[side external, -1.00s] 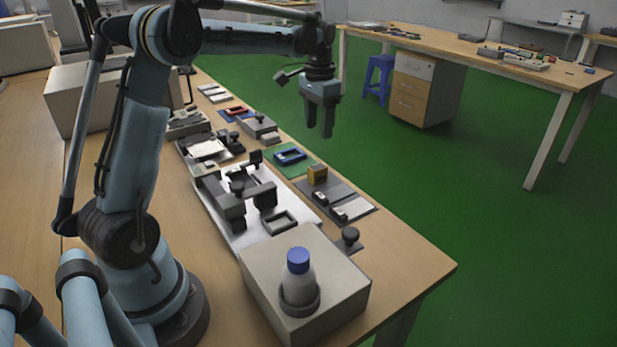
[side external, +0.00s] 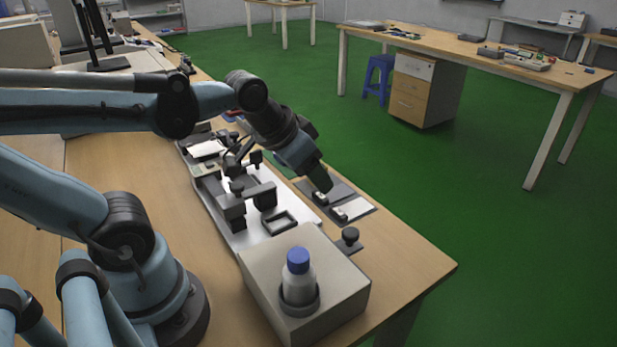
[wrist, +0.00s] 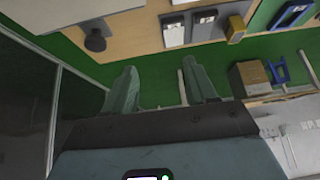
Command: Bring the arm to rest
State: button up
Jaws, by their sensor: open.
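My gripper (side external: 318,178) is low over the right side of the workbench in the side view, tilted down to the right, beside the grey plate with small fixtures (side external: 352,209). In the wrist view my gripper (wrist: 162,82) shows its two fingers spread apart with nothing between them. Green floor shows past the fingers. Whether the fingertips touch anything cannot be told from the side view.
A bottle with a blue cap (side external: 298,275) stands on a beige box (side external: 345,287) at the bench's front. A black knob (side external: 349,236) is near the edge. A yellow block (wrist: 235,28) shows in the wrist view. Open floor lies to the right.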

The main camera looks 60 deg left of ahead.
jog(key=shift+s+d+f+t, duration=0.4)
jog(key=shift+s+d+f, duration=0.15)
jog(key=shift+s+f, duration=0.15)
dwell(0.4)
